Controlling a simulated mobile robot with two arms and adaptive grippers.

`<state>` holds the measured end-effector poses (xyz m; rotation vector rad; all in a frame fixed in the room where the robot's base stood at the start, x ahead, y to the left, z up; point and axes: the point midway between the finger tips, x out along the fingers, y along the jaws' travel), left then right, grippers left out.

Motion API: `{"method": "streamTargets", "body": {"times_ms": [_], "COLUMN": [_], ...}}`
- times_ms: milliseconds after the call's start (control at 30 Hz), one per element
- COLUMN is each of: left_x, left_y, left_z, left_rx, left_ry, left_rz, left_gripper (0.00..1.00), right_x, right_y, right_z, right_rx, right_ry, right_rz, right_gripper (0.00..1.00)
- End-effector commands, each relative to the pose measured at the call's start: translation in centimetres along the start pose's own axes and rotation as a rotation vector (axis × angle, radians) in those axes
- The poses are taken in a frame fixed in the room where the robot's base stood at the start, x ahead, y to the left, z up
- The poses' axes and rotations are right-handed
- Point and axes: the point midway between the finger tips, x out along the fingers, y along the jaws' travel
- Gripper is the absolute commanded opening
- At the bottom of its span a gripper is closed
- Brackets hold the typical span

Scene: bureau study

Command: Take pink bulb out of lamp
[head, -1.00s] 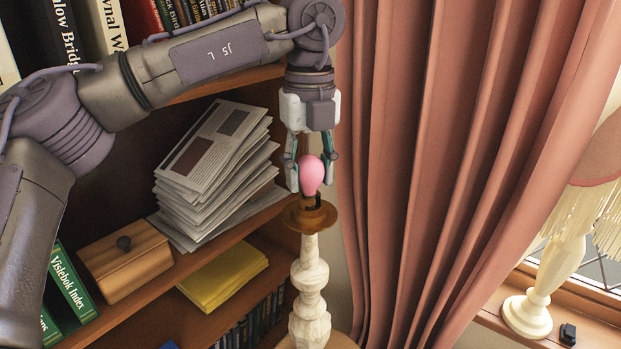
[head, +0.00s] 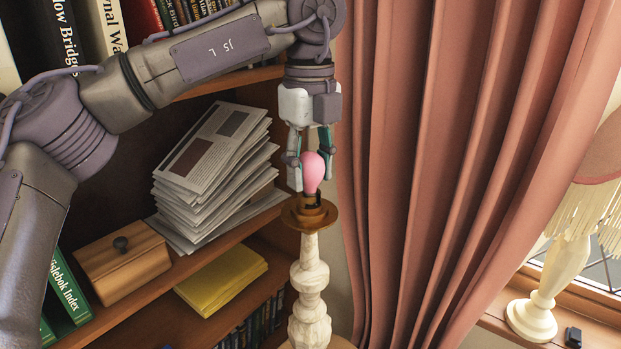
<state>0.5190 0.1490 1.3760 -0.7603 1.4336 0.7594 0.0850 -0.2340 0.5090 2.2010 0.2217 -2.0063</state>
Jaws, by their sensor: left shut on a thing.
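The pink bulb (head: 313,172) stands upright at the top of the lamp (head: 310,268), a pale carved column with a brown round top. My left gripper (head: 310,165) points down from above with its fingers around the bulb, shut on it. The bulb's lower end is at the lamp's brown socket; I cannot tell whether it is still seated there. My right gripper is not in view.
A bookshelf on the left holds a stack of papers (head: 212,178), a wooden box (head: 125,262), yellow papers (head: 222,279) and books. A pink curtain (head: 440,160) hangs close on the right. A second lamp (head: 552,285) stands on the windowsill.

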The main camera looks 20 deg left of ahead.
Motion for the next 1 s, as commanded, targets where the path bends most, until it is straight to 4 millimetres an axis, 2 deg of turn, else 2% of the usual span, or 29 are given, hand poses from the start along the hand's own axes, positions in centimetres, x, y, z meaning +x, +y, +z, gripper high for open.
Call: {"method": "streamTargets", "body": {"times_ms": [267, 567, 1000], "left_x": [0.1, 0.1, 0.2], "left_y": [0.0, 0.0, 0.0], "left_z": [0.0, 0.0, 0.0], "left_rx": [-0.007, -0.13, -0.183], "left_ry": [0.0, 0.0, 0.0], "left_rz": [0.002, 0.001, 0.001], "left_gripper": [0.13, 0.13, 0.13], "right_x": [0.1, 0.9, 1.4], "right_y": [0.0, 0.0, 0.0], "right_z": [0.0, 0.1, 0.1], "right_rx": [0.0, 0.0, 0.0], "right_ry": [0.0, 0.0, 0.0], "right_rz": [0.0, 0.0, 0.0], "right_gripper": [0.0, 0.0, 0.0]}}
